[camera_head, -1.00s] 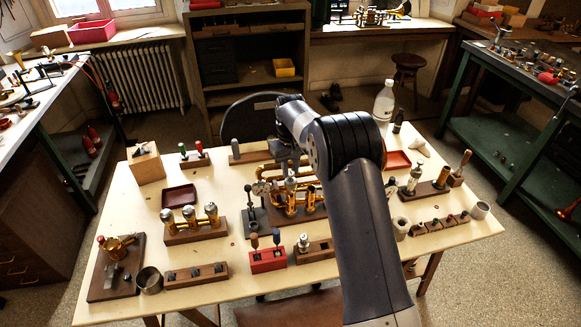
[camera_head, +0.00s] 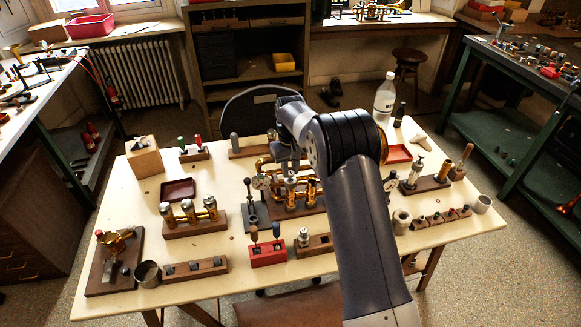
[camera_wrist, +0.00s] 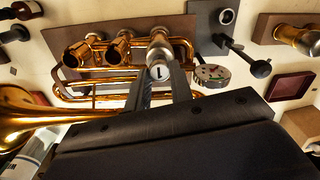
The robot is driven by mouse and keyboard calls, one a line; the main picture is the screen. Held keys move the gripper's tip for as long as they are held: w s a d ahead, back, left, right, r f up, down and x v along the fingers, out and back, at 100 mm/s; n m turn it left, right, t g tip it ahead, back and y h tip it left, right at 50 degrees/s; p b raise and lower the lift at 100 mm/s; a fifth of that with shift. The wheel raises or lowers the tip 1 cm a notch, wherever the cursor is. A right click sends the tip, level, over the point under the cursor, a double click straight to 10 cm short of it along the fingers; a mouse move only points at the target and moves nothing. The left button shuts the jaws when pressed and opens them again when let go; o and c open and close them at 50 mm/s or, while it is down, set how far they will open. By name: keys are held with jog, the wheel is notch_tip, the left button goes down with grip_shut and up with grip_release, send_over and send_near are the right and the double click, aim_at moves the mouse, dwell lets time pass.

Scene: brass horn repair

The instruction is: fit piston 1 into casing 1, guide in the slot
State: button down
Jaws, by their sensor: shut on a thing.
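The brass horn (camera_head: 282,176) lies on a wooden block in the middle of the bench; it fills the upper left of the wrist view (camera_wrist: 25,112). Piston 1 (camera_wrist: 160,73), silver with a "1" on its cap, is between the fingers of my gripper (camera_wrist: 163,86). It stands in line with the rightmost casing in the wrist view, casing 1 (camera_wrist: 160,44). How deep it sits, and the guide and slot, cannot be made out. The two other casings (camera_wrist: 117,51) (camera_wrist: 77,55) are open-topped brass. In the head view my gripper (camera_head: 289,168) is over the horn, partly hidden by my arm.
A dial gauge (camera_wrist: 212,75) on a dark stand (camera_head: 252,213) is close beside casing 1. A three-casing block (camera_head: 195,230), a red tool block (camera_head: 267,252) and a dark red tray (camera_head: 178,190) stand around the horn. A bottle (camera_head: 385,98) is at the back right.

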jog(key=c, duration=1.2)
grip_release()
jog(key=shift+o, duration=0.2)
notch_tip(320, 180, up, 11)
jog(key=b, duration=0.1)
jog(key=shift+f, duration=0.2)
notch_tip(320, 180, down, 11)
jog(key=shift+r+p, duration=0.15)
jog(key=shift+p, duration=0.5)
jog(key=shift+r, duration=0.55)
jog(key=shift+f, duration=0.15)
